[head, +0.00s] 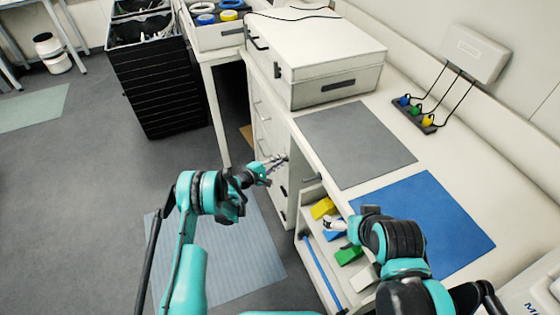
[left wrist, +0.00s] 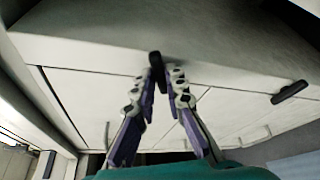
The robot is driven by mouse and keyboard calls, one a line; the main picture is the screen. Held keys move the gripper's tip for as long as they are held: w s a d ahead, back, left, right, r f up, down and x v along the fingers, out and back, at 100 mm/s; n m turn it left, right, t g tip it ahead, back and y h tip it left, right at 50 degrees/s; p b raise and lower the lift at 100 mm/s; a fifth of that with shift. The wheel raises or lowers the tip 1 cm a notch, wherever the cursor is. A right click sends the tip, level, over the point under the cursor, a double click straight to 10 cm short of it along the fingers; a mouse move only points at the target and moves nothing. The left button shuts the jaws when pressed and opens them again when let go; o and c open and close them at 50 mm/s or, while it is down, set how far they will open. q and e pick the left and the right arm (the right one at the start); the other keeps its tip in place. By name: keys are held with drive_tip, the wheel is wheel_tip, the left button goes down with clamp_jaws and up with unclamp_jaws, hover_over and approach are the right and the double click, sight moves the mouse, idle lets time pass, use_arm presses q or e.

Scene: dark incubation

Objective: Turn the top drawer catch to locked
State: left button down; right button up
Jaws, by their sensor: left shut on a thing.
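The top drawer catch (left wrist: 156,62) is a small black bar at the top of the white drawer front, just under the worktop edge. It stands nearly upright in the left wrist view. My left gripper (left wrist: 166,76) has its fingertips closed in on it, and its lower end is hidden between them. In the head view my left gripper (head: 274,163) reaches the white drawer unit (head: 266,125), and the catch is too small to make out there. My right gripper (head: 336,225) hangs by the open compartment under the worktop. Its fingers are too small to read.
A second black bar (left wrist: 290,92) sits farther right on the front. Yellow (head: 322,207) and green (head: 349,255) blocks lie in the open compartment. A large white case (head: 335,88), a grey mat (head: 355,142) and a blue mat (head: 440,225) are on the worktop.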

sight(287, 140)
use_arm(q)
drive_tip(key=shift+s+f+m+t, duration=0.15)
drive_tip(key=shift+m+t, duration=0.15)
drive_tip(key=shift+m, duration=0.6)
drive_tip(key=c, duration=1.6)
unclamp_jaws()
drive_tip(key=shift+o, duration=0.2)
wheel_tip(287, 140, up, 9)
drive_tip(key=shift+r, duration=0.5)
